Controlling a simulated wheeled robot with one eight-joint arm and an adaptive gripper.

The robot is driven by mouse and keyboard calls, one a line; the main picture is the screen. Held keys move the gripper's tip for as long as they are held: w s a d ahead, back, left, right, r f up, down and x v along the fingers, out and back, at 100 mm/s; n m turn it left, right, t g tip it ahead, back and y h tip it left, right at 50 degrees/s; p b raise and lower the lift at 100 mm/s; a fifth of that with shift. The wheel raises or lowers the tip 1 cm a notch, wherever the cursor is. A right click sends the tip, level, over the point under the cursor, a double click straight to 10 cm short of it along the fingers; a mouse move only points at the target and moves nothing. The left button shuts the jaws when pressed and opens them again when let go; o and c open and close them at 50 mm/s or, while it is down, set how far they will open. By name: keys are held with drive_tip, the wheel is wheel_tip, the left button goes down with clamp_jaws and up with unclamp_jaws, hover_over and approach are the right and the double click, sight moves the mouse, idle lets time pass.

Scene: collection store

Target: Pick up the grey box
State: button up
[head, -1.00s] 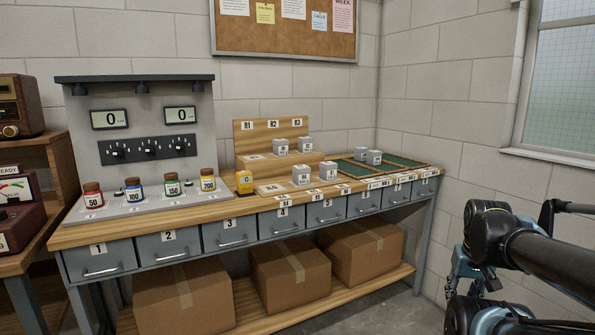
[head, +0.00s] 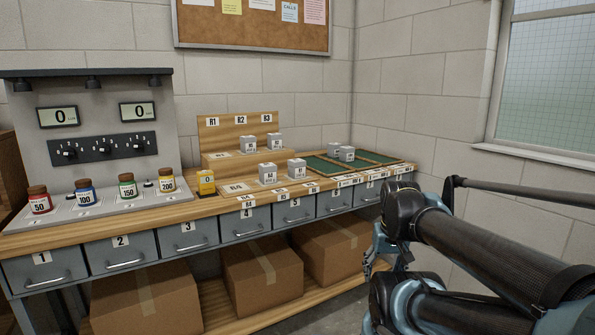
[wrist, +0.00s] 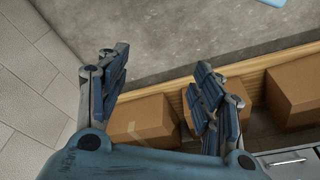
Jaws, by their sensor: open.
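Several small grey boxes stand on the wooden bench in the head view. Two grey boxes (head: 248,146) are on the raised step under labels R1 to R3. Two more grey boxes (head: 267,174) are on the lower front board. Another pair of grey boxes (head: 347,154) sits at the green-lined tray (head: 378,158). Which one the task means I cannot tell. My gripper (wrist: 163,85) is open and empty in the wrist view, pointing down past the bench's right end. In the head view it is partly hidden by my arm, apart from every grey box.
The bench has a front row of grey drawers (head: 188,239). Cardboard boxes (head: 263,275) fill the shelf below. A yellow block (head: 206,183) and several capped jars (head: 127,186) stand on the left side. A wall (head: 430,110) closes off the right side.

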drive_tip(key=w+a+r+m, duration=0.2)
drive_tip(key=w, duration=0.1)
drive_tip(key=w+a+r+m+t+y, duration=0.1)
drive_tip(key=w+a+r+m, duration=0.1)
drive_tip(key=w, duration=0.1)
drive_tip(key=w+a+r+m+t+y, duration=0.1)
drive_tip(key=w+a+m, duration=0.1)
drive_tip(key=w, duration=0.2)
drive_tip(key=shift+a+r, duration=0.1)
drive_tip(key=shift+r, duration=0.3)
drive_tip(key=m+t+y, duration=0.6)
drive_tip(key=m+t, duration=0.1)
drive_tip(key=m, duration=1.6)
approach(297, 164)
drive_tip(key=shift+w+d+x, duration=0.2)
drive_tip(key=shift+d+x, duration=0.05)
drive_tip(key=shift+x, duration=2)
drive_tip(key=shift+w+d+x, duration=0.15)
drive_tip(key=shift+d+x, duration=0.1)
drive_tip(key=shift+x, duration=2)
drive_tip(key=shift+w+d+x, duration=0.2)
drive_tip(key=shift+d+x, duration=0.05)
drive_tip(key=shift+x, duration=2)
drive_tip(key=c, duration=1.2)
